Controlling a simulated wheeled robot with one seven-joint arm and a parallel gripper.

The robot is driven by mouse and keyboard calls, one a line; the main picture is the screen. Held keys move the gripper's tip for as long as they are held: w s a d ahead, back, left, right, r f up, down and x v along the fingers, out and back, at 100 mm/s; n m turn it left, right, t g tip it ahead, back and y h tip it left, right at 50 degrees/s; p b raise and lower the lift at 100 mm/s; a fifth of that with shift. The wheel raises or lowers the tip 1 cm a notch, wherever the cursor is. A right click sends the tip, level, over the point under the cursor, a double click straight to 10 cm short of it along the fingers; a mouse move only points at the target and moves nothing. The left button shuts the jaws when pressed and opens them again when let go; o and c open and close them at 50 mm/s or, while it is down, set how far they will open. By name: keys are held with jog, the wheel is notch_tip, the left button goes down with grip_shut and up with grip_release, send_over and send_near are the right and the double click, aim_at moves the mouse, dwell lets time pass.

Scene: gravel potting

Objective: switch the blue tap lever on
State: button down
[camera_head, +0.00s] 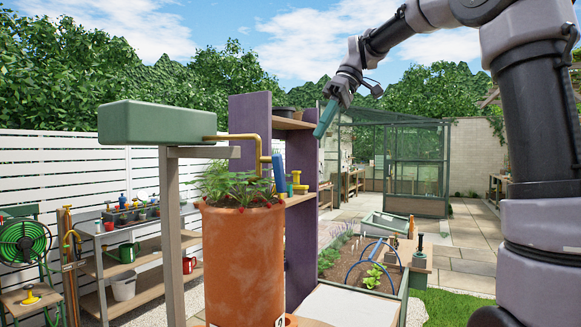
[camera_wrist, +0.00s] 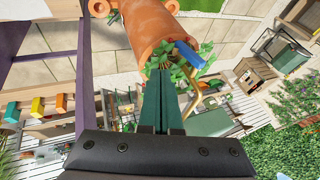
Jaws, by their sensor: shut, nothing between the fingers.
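The blue tap lever (camera_head: 279,172) stands roughly upright at the end of a brass pipe (camera_head: 240,137), just above the terracotta planter (camera_head: 244,262). The pipe comes out of a green tank (camera_head: 155,123) on a post. In the wrist view the blue lever (camera_wrist: 190,62) lies right of my fingertips, beside the planter (camera_wrist: 150,25). My gripper (camera_head: 319,133) is up and to the right of the lever in the head view, pointing down. Its green fingers (camera_wrist: 158,73) are shut together, empty, and apart from the lever.
A purple-sided shelf (camera_head: 301,240) stands behind and right of the planter. Strawberry-like plants (camera_head: 235,185) fill the planter top below the pipe. A workbench (camera_head: 135,270) with pots is at the left. Open air lies around my gripper; a garden bed (camera_head: 360,262) is beyond.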

jog(key=s+a+f, duration=0.4)
jog(key=a+f, duration=0.3)
jog(key=f, duration=0.1)
jog(key=shift+s+a+f+n, duration=0.25)
jog(key=shift+a+f+n, duration=0.1)
jog(key=shift+f+n, duration=0.05)
jog(key=shift+g, duration=0.3)
jog(key=g+y, duration=0.1)
jog(key=f+g+y, duration=0.1)
jog(key=shift+s+a+f+m+g, duration=0.1)
jog(key=shift+s+a+m+g, duration=0.05)
jog(key=shift+s+m+g, duration=0.15)
